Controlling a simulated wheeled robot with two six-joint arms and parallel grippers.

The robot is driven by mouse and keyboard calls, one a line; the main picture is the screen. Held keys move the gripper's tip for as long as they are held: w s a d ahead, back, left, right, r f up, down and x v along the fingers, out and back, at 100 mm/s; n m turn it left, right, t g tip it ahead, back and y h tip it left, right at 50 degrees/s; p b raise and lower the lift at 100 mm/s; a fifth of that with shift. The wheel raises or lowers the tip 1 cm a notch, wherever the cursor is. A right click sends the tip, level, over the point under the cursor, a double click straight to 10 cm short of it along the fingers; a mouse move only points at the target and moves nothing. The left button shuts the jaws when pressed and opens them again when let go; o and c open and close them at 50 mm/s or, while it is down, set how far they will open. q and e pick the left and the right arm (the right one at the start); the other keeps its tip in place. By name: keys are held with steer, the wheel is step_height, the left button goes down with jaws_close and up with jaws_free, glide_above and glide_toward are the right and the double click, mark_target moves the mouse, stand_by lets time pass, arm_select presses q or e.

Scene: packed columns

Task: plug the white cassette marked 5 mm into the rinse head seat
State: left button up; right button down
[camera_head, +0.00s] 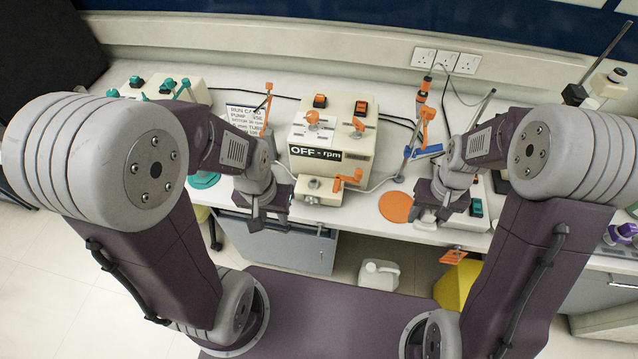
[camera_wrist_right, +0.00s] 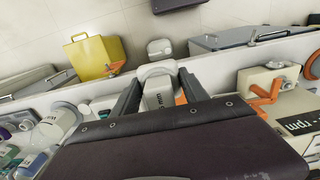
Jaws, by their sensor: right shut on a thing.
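My right gripper (camera_wrist_right: 160,92) is shut on a white cassette (camera_wrist_right: 157,94) with black lettering ending in "mm"; the number is not readable. The fingers stand on both sides of it. In the head view my right gripper (camera_head: 441,208) is low over the right part of the bench, and the cassette is mostly hidden there. My left gripper (camera_head: 266,216) is at the bench's front edge, left of the pump, and its finger gap is unclear. The cream pump (camera_head: 335,160) reads "OFF - rpm" and has a white block (camera_head: 318,191) at its front. I cannot tell which part is the rinse head seat.
An orange crank (camera_head: 346,178) sticks out of the pump's front. An orange disc (camera_head: 396,207) lies between the pump and my right gripper. An orange-topped stand (camera_head: 425,115) is behind that gripper.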

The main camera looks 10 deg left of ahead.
steer(key=shift+w+a, duration=0.3)
steer(key=shift+a, duration=0.35)
steer(key=w+a+r, duration=0.2)
steer(key=w+a, duration=0.4)
steer(key=a, duration=0.2)
steer(key=w+a+r, duration=0.2)
steer(key=w+a, duration=0.4)
steer(key=a, duration=0.2)
steer(key=a+f, duration=0.1)
steer(key=a, duration=0.3)
steer(key=a+f, duration=0.1)
steer(key=a, duration=0.9)
steer(key=shift+w+a+f, duration=0.1)
steer(key=shift+w+f, duration=0.15)
steer(key=shift+f, duration=0.15)
steer(key=shift+s, duration=0.1)
steer(key=shift+f, duration=2.9)
steer(key=shift+f, duration=1.4)
